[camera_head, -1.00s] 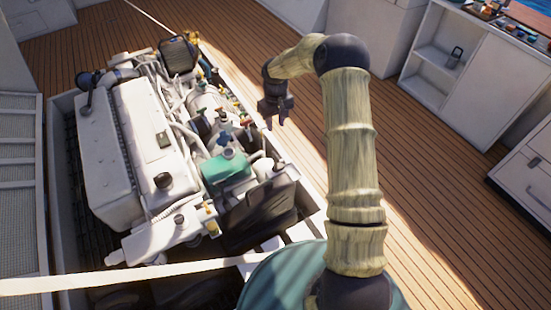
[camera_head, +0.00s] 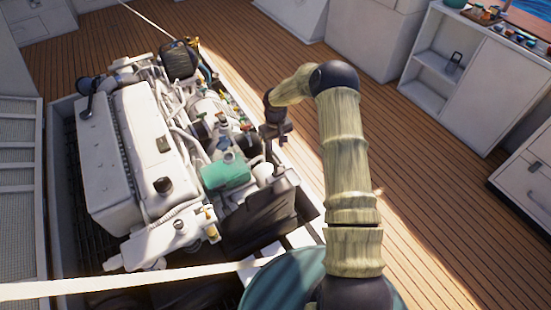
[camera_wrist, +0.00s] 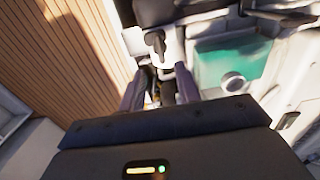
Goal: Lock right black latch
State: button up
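In the wrist view, a small black piece that looks like a latch (camera_wrist: 156,43) sits on a white surface, just beyond the fingertips. My gripper (camera_wrist: 159,90) is open there, with one finger on each side of a gap and nothing clearly held. Small parts between the fingers are too blurred to tell. In the head view, my gripper (camera_head: 273,148) hangs at the right side of the white engine (camera_head: 130,160), close to the hatch edge. The latch cannot be made out in the head view; my gripper may cover it.
A teal part (camera_head: 226,173) and a black box (camera_head: 260,212) are on the engine's near right side. A pale rope or strap (camera_head: 120,282) crosses the front of the hatch. Wooden deck (camera_head: 430,205) to the right is clear. White cabinets (camera_head: 475,75) stand at the back right.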

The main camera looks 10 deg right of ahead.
aim_at(276, 160)
notch_tip(276, 160, down, 8)
jog(key=shift+f, duration=0.25)
grip_shut()
